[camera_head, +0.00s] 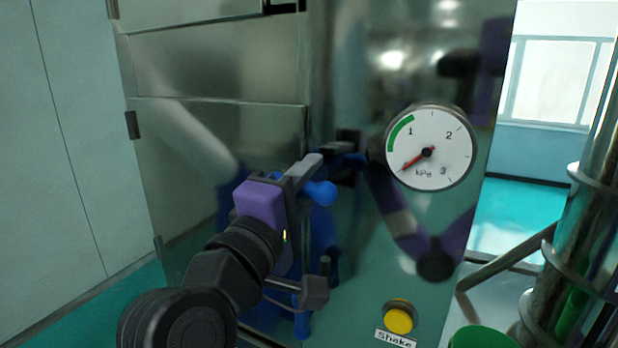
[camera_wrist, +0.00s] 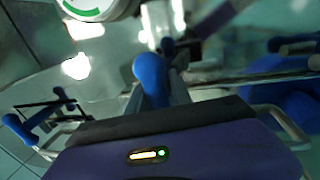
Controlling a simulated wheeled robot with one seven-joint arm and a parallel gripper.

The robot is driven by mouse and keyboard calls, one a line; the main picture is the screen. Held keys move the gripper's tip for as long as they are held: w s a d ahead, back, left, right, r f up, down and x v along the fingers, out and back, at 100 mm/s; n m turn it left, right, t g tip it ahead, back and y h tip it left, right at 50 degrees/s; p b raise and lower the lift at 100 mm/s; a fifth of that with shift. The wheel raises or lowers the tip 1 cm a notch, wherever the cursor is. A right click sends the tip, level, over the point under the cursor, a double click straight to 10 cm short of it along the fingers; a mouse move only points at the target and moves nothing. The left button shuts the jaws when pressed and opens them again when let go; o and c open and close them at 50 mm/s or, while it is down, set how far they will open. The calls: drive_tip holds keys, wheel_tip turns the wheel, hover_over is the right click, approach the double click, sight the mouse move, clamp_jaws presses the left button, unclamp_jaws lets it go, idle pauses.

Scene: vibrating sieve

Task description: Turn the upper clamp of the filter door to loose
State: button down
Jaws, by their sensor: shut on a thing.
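The steel filter door (camera_head: 215,75) fills the left of the head view and looks closed. My gripper (camera_head: 309,178) is at its right edge, its purple body tilted up to the right. The gripper is shut on the blue handle (camera_head: 321,194) of the upper clamp. In the wrist view the rounded blue handle (camera_wrist: 150,72) stands between the two grey fingers (camera_wrist: 155,98). The clamp's dark bracket (camera_head: 349,140) shows just beyond the fingers. My gripper hides part of the clamp, so its exact turn is hard to tell.
A round pressure gauge (camera_head: 430,147) is close to the right of the clamp. A yellow button (camera_head: 399,317) labelled Shake is below it. A dark fitting with blue parts (camera_head: 314,291) sits below my gripper. Metal pipes (camera_head: 575,240) stand at the right.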

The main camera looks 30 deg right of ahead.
drive_tip(key=shift+r+m+b, duration=0.15)
drive_tip(key=shift+m+b, duration=0.2)
drive_tip(key=shift+m, duration=0.05)
drive_tip(key=m+g+b, duration=0.1)
drive_tip(key=m+b, duration=0.3)
drive_tip(key=m, duration=0.1)
drive_tip(key=m+g+h+b, duration=0.1)
drive_tip(key=m+b, duration=0.3)
drive_tip(key=shift+s+m+g+b, duration=0.2)
drive_tip(key=shift+m+g+b, duration=0.1)
drive_tip(key=shift+m, duration=0.1)
drive_tip(key=m+g+b, duration=0.1)
drive_tip(key=m+b, duration=0.3)
drive_tip(key=m, duration=0.1)
drive_tip(key=shift+s+d+m, duration=0.1)
drive_tip(key=shift+d+m, duration=0.05)
drive_tip(key=shift+m, duration=0.25)
drive_tip(key=m+b, duration=0.1)
drive_tip(key=m+y, duration=0.1)
drive_tip(key=m, duration=0.1)
drive_tip(key=shift+f+m+g+b, duration=0.2)
drive_tip(key=shift+m+g+b, duration=0.1)
drive_tip(key=shift+b, duration=0.1)
drive_tip(key=shift+f+m, duration=0.15)
drive_tip(key=shift+m, duration=0.15)
drive_tip(key=c, duration=1.3)
unclamp_jaws()
drive_tip(key=shift+s, duration=0.1)
